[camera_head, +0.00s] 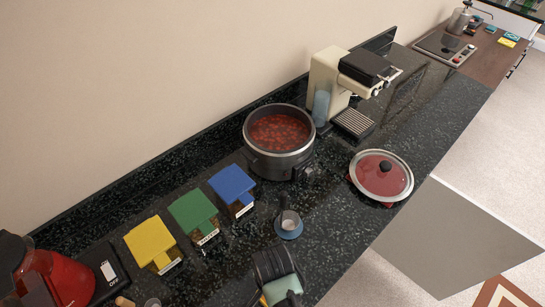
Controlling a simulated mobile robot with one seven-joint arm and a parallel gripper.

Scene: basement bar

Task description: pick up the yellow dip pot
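The yellow dip pot (151,242) is most likely the small box with a yellow lid at the left of the dark speckled counter. Its lower front looks clear or brownish, with a pale label. It stands at the left end of a row with a green-lidded pot (193,215) and a blue-lidded pot (232,186). Nothing covers its lid.
A red appliance (60,275) and a dark scale-like device (104,272) stand left of the yellow pot. A cooker of red stew (278,141), a coffee machine (334,86), a lidded red pan (381,175) and a dark holder (270,266) stand farther right.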

